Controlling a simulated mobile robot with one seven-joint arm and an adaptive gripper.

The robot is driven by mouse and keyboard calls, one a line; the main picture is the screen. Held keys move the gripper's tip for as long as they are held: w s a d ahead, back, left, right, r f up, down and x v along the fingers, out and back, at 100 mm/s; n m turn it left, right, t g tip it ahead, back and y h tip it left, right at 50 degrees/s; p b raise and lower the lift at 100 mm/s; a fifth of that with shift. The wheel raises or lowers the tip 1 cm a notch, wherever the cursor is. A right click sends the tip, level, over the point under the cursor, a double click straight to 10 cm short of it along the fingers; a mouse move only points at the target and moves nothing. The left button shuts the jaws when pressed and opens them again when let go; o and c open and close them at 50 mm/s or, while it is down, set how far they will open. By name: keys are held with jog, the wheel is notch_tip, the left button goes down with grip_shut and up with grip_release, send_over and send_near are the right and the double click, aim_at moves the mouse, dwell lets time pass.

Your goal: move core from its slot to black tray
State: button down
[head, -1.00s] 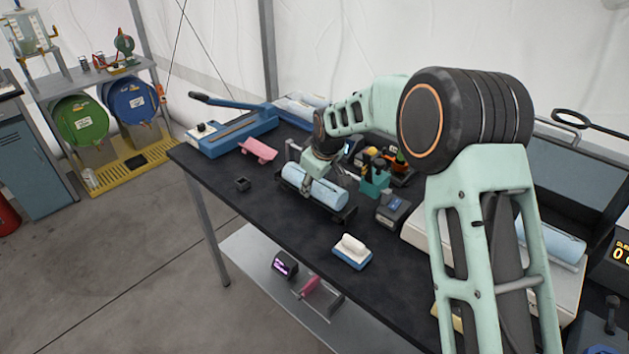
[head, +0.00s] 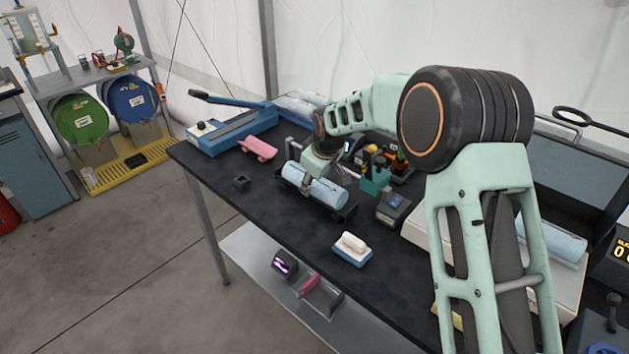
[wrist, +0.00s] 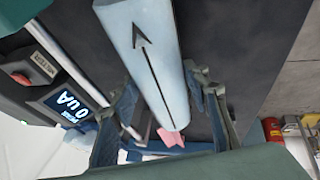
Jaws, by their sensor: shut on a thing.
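The core is a light blue cylinder (head: 328,192) lying lengthwise at the black tray (head: 345,213) on the dark bench. The tray's dark ends show beside and below it; I cannot tell whether the core rests fully in the tray or is slightly above it. My gripper (head: 308,184) reaches down from above and is shut on the core near its middle. In the wrist view the core (wrist: 150,55), marked with a black arrow, passes between the two fingers of my gripper (wrist: 165,108). The core's underside is hidden.
A pink cradle (head: 259,149) and small black block (head: 241,182) lie left of the core. A teal holder (head: 375,180) and grey device (head: 393,208) stand close right. A white-and-blue block (head: 352,249) is in front. Another light blue cylinder (head: 553,242) lies far right.

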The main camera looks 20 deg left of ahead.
jog(key=c, duration=1)
grip_release()
jog(key=shift+f, duration=0.1)
jog(key=v, duration=1.2)
